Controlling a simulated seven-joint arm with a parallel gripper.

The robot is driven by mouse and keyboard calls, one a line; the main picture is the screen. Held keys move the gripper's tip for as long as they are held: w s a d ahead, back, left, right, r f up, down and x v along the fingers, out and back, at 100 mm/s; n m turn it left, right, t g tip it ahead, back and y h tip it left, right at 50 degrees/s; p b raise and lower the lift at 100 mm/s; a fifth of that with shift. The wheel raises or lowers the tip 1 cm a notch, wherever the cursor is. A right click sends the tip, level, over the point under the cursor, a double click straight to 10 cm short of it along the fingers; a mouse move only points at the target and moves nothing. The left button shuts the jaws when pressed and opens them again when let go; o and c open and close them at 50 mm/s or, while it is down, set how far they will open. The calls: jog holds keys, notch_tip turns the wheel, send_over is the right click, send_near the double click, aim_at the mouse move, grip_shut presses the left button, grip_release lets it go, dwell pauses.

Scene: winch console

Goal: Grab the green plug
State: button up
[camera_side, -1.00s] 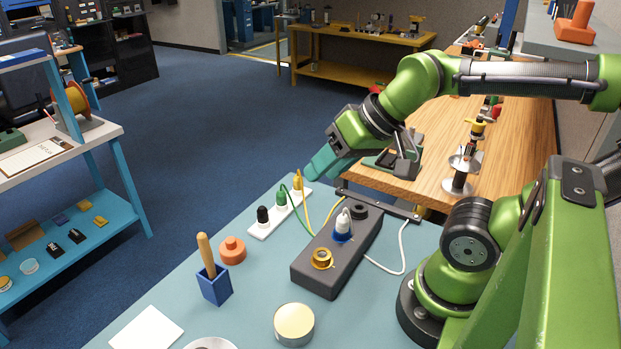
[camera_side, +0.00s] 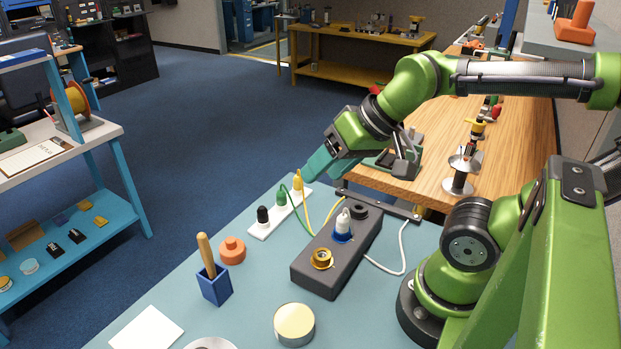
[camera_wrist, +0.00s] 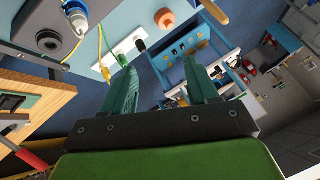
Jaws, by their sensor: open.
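The green plug (camera_side: 282,198) stands upright in the middle of a white socket strip (camera_side: 264,228), between a black plug (camera_side: 262,215) and a yellow plug (camera_side: 298,183). A green cord runs from it. My gripper (camera_side: 310,170) has teal fingers and is open, just above and behind the yellow plug in the side view. In the wrist view, my gripper (camera_wrist: 159,63) is empty between its spread fingers. The green plug (camera_wrist: 121,60) shows just beyond the left fingertip, which partly covers the view of it. The black plug (camera_wrist: 140,45) lies up and to the right.
A dark grey console box (camera_side: 330,270) with a white plug and a brass ring stands right of the strip. An orange knob (camera_side: 232,250), a blue holder (camera_side: 214,286) with a wooden handle and a round tin (camera_side: 294,323) stand nearer the front.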

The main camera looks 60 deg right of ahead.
jog(key=w+d+f+g+h, duration=0.15)
jog(key=w+d+g, duration=0.3)
jog(key=w, duration=0.55)
jog(key=n+g, duration=0.3)
jog(key=n, duration=0.1)
send_over(281, 191)
notch_tip(281, 191, down, 3)
jog(key=shift+h, duration=0.25)
jog(key=f, duration=1)
jog(key=shift+w+f, duration=0.2)
jog(key=shift+f, duration=0.15)
jog(key=shift+s+f, duration=0.15)
jog(key=shift+f, duration=2.55)
jog(key=shift+c, duration=0.4)
grip_shut()
